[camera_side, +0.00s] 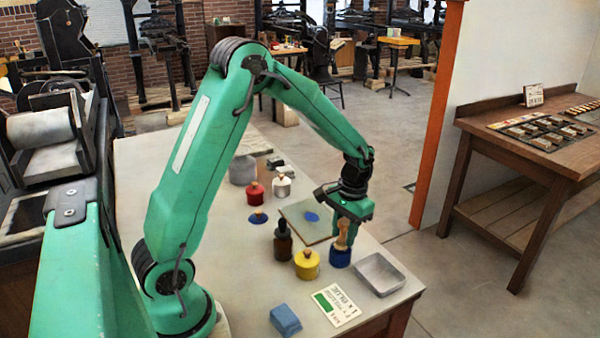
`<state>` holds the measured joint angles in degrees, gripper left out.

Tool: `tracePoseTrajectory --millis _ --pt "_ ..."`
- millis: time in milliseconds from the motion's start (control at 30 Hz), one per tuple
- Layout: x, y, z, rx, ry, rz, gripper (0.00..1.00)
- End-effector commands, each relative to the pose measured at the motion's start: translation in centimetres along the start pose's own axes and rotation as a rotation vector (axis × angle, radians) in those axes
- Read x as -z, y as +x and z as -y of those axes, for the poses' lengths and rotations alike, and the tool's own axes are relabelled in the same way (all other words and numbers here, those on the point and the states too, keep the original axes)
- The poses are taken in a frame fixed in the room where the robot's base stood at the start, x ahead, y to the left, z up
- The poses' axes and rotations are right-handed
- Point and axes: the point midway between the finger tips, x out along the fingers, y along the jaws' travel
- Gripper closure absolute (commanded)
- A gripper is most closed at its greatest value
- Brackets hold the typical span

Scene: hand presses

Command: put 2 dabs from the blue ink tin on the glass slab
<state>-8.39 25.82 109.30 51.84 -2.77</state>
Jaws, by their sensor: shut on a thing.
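The blue ink tin (340,258) stands near the table's right edge, left of the metal tray. My gripper (345,222) is above it, shut on a tan, wooden-looking tool (342,238) that points down. The tool's lower end is at the tin's mouth; I cannot tell how far it reaches inside. The glass slab (300,232) lies behind and left of the tin, partly hidden by my gripper. A blue ink patch (312,217) is on the slab; I cannot tell whether it is one dab or more. A blue lid (258,218) lies left of the slab.
A yellow tin (307,265) and a dark bottle (283,243) stand close left of the blue tin. A metal tray (380,274) is at right. A card (339,304) and blue block (285,320) lie in front. Red (255,193) and white (281,186) tins stand behind.

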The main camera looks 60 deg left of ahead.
Motion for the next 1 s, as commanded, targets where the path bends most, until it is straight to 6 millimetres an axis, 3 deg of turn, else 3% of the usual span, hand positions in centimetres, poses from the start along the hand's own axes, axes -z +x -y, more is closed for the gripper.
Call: tracePoseTrajectory --millis 367,1000 --pt "-0.1 0.1 0.0 0.000 0.000 0.004 0.89" --pt "-0.4 -3.6 0.0 0.000 0.000 -0.001 0.89"
